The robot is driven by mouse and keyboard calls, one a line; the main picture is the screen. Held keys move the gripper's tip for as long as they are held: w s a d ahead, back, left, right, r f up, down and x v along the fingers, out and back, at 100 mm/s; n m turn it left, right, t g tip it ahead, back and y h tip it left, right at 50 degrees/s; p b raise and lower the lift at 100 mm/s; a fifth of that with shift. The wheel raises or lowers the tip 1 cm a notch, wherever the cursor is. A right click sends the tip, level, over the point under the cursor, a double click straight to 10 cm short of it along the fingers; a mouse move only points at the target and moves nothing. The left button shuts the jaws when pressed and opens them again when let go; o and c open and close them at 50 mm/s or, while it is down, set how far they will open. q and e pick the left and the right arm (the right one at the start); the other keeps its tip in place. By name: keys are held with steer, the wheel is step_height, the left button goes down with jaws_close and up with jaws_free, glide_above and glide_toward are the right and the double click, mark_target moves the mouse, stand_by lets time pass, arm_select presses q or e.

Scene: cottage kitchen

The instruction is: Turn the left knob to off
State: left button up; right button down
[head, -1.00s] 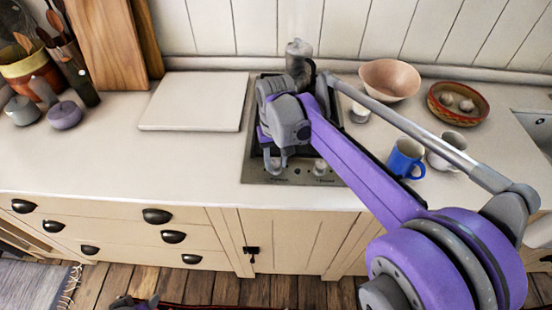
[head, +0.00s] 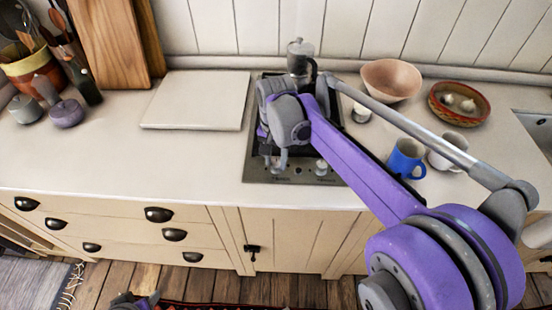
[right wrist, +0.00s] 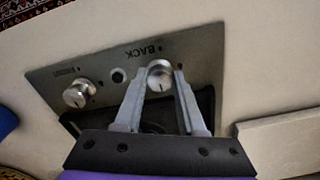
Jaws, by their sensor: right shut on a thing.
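The left knob (right wrist: 160,76) is a round silver knob with a dark pointer line, beside the word BACK on the hob's steel front panel. My right gripper (right wrist: 164,84) reaches down to it, with one finger on each side, shut on the knob. In the head view my right gripper (head: 277,162) is over the front left of the hob (head: 256,174) and mostly hides this knob. The other knob (right wrist: 80,93) stands apart from the fingers; it also shows in the head view (head: 321,167). A small part of my left gripper (head: 137,301) shows at the bottom edge; its jaws are unclear.
A grey moka pot (head: 301,58) stands at the back of the hob. A pale board (head: 196,100) lies left of it. To the right are a blue mug (head: 405,158), a white mug (head: 446,150), a pink bowl (head: 391,80) and a garlic bowl (head: 459,103).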

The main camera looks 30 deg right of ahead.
mark_target(276, 163)
stand_by(0.4)
steer(key=c, duration=0.5)
jaws_free()
steer(key=shift+r, duration=0.1)
step_height(276, 163, up, 11)
steer(key=shift+p, duration=0.4)
steer(key=shift+f, duration=0.2)
